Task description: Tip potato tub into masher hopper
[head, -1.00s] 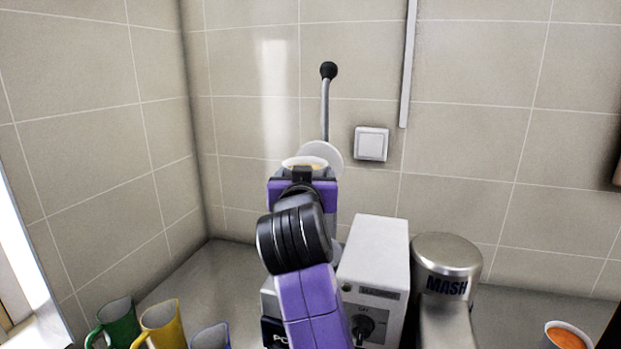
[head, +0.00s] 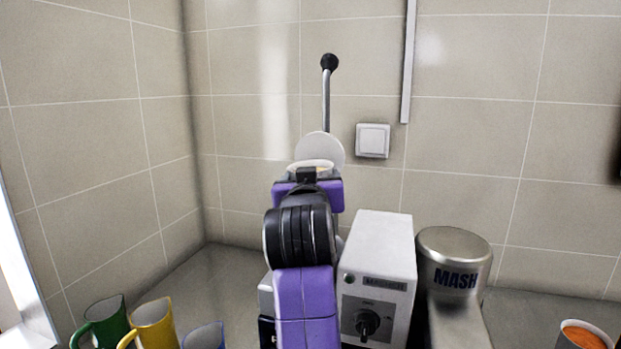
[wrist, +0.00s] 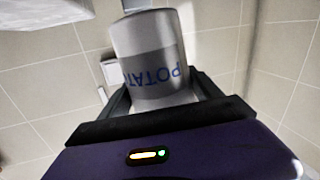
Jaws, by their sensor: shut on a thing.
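My gripper (head: 308,178) is shut on the potato tub, high at the masher's far left in the head view. In the wrist view the pale tub (wrist: 150,45), with a grey band and blue lettering starting "POTAT", sits between my dark fingers (wrist: 160,105). In the head view only its pale rim (head: 310,164) shows above my gripper, with something yellowish inside. The masher is a white box (head: 380,255) with a black knob. A black-knobbed lever (head: 326,95) and a pale round disc (head: 321,147) rise behind the tub. My arm hides much here; I cannot make out the hopper opening.
A steel pot marked "MASH" (head: 453,260) stands right of the masher. Green (head: 105,322), yellow (head: 155,325) and blue (head: 205,336) jugs stand front left. A cup of orange contents (head: 586,336) is at far right. Tiled walls close the back and left.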

